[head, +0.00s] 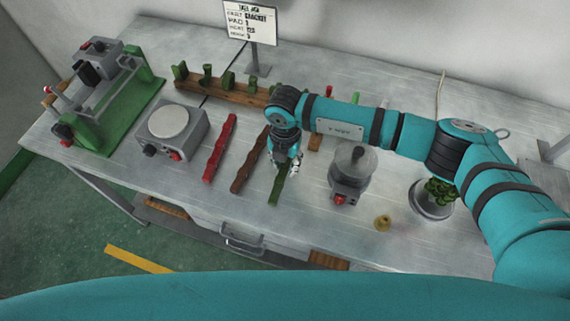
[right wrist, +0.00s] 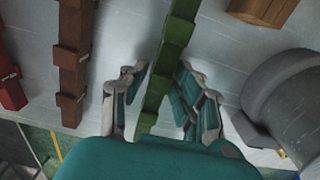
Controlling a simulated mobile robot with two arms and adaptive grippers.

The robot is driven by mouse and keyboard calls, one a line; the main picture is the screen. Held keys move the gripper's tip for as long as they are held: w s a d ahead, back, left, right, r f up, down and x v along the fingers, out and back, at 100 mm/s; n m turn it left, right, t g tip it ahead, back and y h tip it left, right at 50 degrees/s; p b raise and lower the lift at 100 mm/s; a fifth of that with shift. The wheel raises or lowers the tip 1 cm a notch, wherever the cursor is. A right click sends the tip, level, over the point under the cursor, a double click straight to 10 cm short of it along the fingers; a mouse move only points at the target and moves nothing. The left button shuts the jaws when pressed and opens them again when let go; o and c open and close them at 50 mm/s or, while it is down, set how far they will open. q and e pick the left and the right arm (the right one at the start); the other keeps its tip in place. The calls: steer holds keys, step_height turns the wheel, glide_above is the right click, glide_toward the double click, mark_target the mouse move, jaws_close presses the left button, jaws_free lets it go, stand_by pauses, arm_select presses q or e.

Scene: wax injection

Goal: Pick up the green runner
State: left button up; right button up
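The green runner (head: 278,191) lies on the metal table, right of the brown runner; its far part is hidden under my right arm in the head view. My right gripper (head: 291,163) is over it, pointing down. In the right wrist view the green runner (right wrist: 172,45) runs between the two spread fingers of my right gripper (right wrist: 162,75). One finger is on each side, and gaps show between fingers and runner. How high the fingertips are above the table I cannot tell. My left gripper is not in view.
The brown runner (head: 250,160) and red runner (head: 219,148) lie parallel on the left. A grey pot (head: 352,165) stands close on the right. A wooden rack (head: 225,88) is behind; a hot plate (head: 171,128) and green press (head: 122,115) stand at left.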

jaws_close()
